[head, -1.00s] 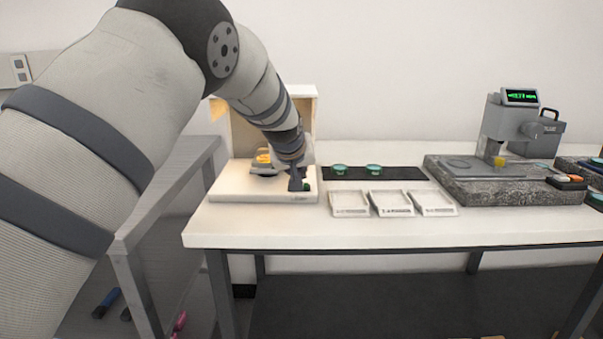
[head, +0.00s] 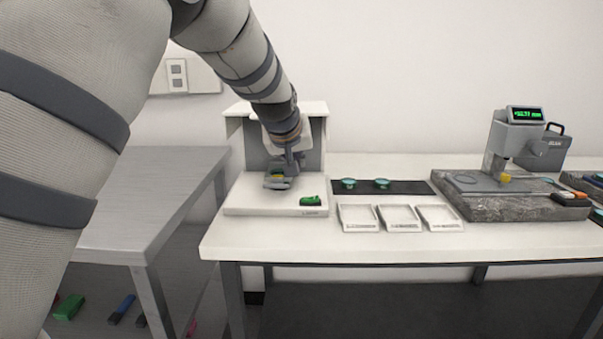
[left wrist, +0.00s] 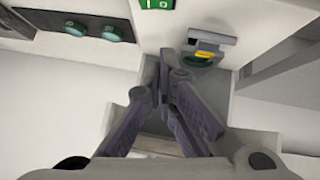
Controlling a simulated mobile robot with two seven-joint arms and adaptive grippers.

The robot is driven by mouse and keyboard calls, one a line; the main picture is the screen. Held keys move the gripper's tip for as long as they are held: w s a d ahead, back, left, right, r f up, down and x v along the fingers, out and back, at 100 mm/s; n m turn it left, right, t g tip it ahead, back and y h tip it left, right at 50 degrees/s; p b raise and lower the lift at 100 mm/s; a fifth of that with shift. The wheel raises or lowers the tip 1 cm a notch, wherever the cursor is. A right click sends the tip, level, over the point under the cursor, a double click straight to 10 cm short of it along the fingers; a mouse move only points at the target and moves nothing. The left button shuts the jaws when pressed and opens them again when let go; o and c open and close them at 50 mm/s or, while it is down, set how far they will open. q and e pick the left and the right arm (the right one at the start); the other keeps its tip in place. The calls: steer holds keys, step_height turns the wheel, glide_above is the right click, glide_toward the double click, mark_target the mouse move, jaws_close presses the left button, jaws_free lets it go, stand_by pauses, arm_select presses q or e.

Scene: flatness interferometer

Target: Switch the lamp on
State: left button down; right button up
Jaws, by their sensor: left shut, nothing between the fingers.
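The lamp unit is a white base (head: 250,195) with an upright hood (head: 318,125) at the left end of the table. Its inside looks grey, with no warm glow. A green rocker switch (head: 311,200) sits on the base's front right corner; its marked face shows at the top edge of the left wrist view (left wrist: 157,4). My left gripper (head: 292,163) is over the base, behind and left of the switch and apart from it. Its fingers (left wrist: 165,58) are together and empty. My right gripper is not in view.
A grey stage with a yellow-marked piece (left wrist: 207,50) is close by the left gripper. Right of the base lie a dark mat (head: 410,187) with two teal-topped discs and three white trays (head: 358,217). A granite-based gauge (head: 465,205) stands farther right. A grey cart (head: 150,190) is at left.

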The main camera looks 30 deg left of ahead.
arm_select(q)
steer(key=shift+s+v, duration=0.2)
steer(key=shift+v, duration=1.65)
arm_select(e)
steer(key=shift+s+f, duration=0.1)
arm_select(q)
steer(key=shift+w+f, duration=0.1)
steer(key=shift+f, duration=0.1)
steer(key=shift+w+d+r, duration=0.3)
steer(key=shift+w+d, duration=0.05)
steer(key=shift+d, duration=0.15)
steer(key=b, duration=0.2)
glide_above(312, 199)
steer(key=shift+h, duration=0.3)
steer(key=f, duration=0.8)
steer(key=shift+s+a, duration=0.2)
steer(key=shift+a, duration=0.1)
steer(key=shift+d+f, duration=0.3)
steer(key=shift+f, duration=0.6)
steer(key=shift+w+d+f, duration=0.1)
steer(key=shift+f, duration=0.35)
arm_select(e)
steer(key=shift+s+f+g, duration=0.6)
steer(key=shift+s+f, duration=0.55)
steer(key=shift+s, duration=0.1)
